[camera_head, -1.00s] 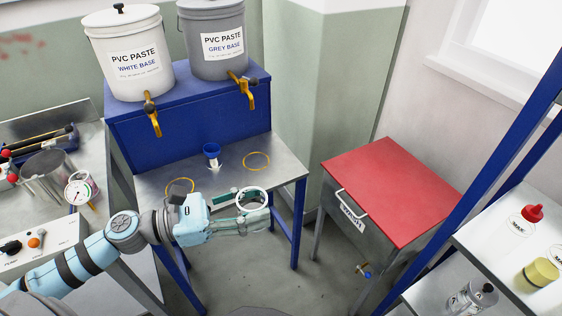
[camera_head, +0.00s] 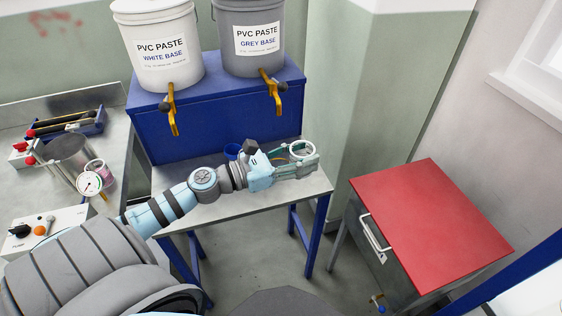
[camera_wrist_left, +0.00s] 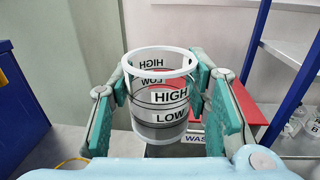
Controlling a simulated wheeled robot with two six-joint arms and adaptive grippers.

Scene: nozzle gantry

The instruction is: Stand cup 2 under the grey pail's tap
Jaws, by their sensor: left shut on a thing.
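The grey pail (camera_head: 250,65) stands on the blue stand, with its yellow tap (camera_head: 274,95) pointing down at the front. My left gripper (camera_head: 300,160) is shut on a clear cup (camera_head: 302,149) with a white rim, over the right side of the steel table (camera_head: 310,187). In the left wrist view the cup (camera_wrist_left: 160,122) sits upright between the teal finger pads, showing HIGH and LOW marks. No number is legible on it. The cup is right of and in front of the tap, not below it. The table rings are hidden in the head view. My right gripper is not in view.
The white pail (camera_head: 160,62) with its own tap (camera_head: 172,110) stands left of the grey one on the blue stand (camera_head: 225,128). A red-topped cabinet (camera_head: 430,215) stands to the right.

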